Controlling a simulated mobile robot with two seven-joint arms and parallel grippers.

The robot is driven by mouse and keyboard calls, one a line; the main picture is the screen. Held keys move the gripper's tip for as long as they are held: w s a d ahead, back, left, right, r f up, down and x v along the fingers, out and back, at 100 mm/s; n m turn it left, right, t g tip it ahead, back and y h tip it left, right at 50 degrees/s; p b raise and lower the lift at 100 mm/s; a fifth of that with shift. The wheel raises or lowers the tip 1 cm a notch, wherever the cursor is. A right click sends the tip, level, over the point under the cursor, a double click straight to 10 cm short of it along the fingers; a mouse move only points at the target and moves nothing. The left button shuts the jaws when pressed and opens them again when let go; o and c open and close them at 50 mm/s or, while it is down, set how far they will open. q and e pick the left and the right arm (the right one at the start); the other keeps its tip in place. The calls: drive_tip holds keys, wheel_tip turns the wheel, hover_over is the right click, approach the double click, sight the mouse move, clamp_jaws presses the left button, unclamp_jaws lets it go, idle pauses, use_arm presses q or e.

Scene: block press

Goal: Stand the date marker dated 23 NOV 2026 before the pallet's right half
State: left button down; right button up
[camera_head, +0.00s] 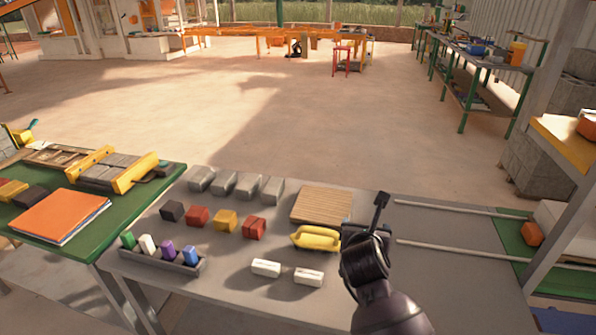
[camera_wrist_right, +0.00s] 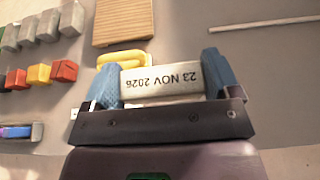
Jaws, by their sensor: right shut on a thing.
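The date marker (camera_wrist_right: 162,80) is a white block printed 23 NOV 2026, upside down in the right wrist view. My right gripper (camera_wrist_right: 161,76) is shut on it, with a blue finger at each end. In the head view my right gripper (camera_head: 366,228) is over the table, right of the yellow handled tool, and hides the marker. The pallet (camera_head: 320,205) is a slatted wooden board at the table's back, behind and left of the gripper; it also shows in the right wrist view (camera_wrist_right: 123,20). My left gripper is not in view.
Two other white blocks (camera_head: 265,268) (camera_head: 308,277) lie in front. The yellow handled tool (camera_head: 316,238) lies just before the pallet. Several grey blocks (camera_head: 248,187) and coloured blocks (camera_head: 226,221) stand left. A grey tray (camera_head: 160,262) holds coloured pieces. Pale rails (camera_head: 455,208) run right.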

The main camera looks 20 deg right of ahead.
drive_tip(key=shift+a, duration=0.1)
drive_tip(key=s+a+r+n+t+y, duration=0.1)
drive_tip(key=s+a+n+y, duration=0.1)
drive_tip(key=a, duration=0.3)
drive_tip(key=s+a+r+n+t+y, duration=0.1)
drive_tip(key=s+a+n+y, duration=0.1)
drive_tip(key=a+n+y, duration=0.2)
drive_tip(key=shift+s+a+r+y, duration=0.25)
drive_tip(key=shift+a+y, duration=0.1)
drive_tip(key=shift+y, duration=0.15)
